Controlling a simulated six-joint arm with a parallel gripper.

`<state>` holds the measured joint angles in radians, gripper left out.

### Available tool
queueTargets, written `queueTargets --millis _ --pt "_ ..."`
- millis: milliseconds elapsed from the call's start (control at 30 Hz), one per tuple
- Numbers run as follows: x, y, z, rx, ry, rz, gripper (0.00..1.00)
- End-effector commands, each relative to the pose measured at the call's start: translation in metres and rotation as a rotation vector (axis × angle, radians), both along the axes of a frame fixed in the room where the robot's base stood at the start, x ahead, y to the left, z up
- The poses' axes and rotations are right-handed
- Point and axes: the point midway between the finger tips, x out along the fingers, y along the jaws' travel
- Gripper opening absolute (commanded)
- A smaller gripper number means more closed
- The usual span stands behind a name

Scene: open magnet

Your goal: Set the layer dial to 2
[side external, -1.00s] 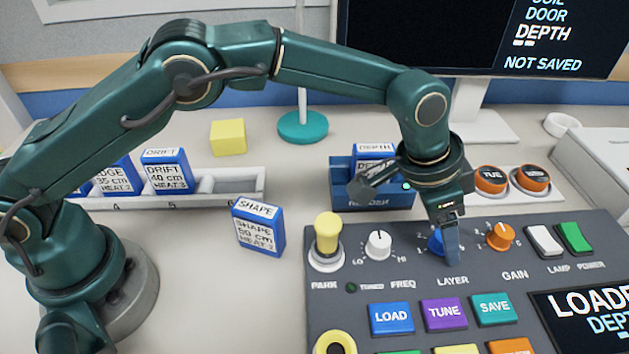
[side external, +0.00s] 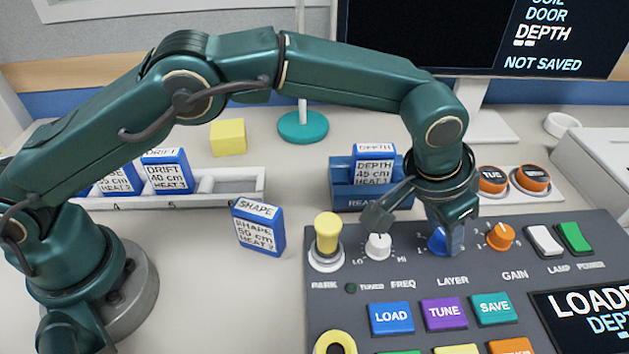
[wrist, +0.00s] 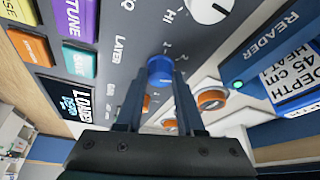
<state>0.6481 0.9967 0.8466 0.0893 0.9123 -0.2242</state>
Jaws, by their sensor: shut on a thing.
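The layer dial is a blue knob (side external: 436,242) on the grey control panel (side external: 330,290), above the LAYER label. In the wrist view the blue dial (wrist: 159,70) sits between my two finger tips. My gripper (side external: 446,240) points down at the dial and is shut on it. The fingers also show in the wrist view (wrist: 157,92), one on each side of the knob. The fingers and wrist hide part of the dial and its scale, so I cannot read which number it points to.
The white FREQ knob (side external: 378,246) is to the left and the orange GAIN knob (side external: 500,236) to the right, both close. A yellow PARK knob (side external: 328,232) stands upright further left. The blue reader (side external: 342,190) with a DEPTH cartridge (side external: 374,168) is behind the panel.

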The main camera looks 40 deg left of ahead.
Motion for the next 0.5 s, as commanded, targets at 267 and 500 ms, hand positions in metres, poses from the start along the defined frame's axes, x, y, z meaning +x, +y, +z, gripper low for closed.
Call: queueTargets --millis 267,500 --pt "-0.0009 -0.0018 -0.0004 0.002 0.000 0.232 0.00" --pt "-0.0010 -0.0017 -0.0006 0.002 0.001 0.338 0.00"
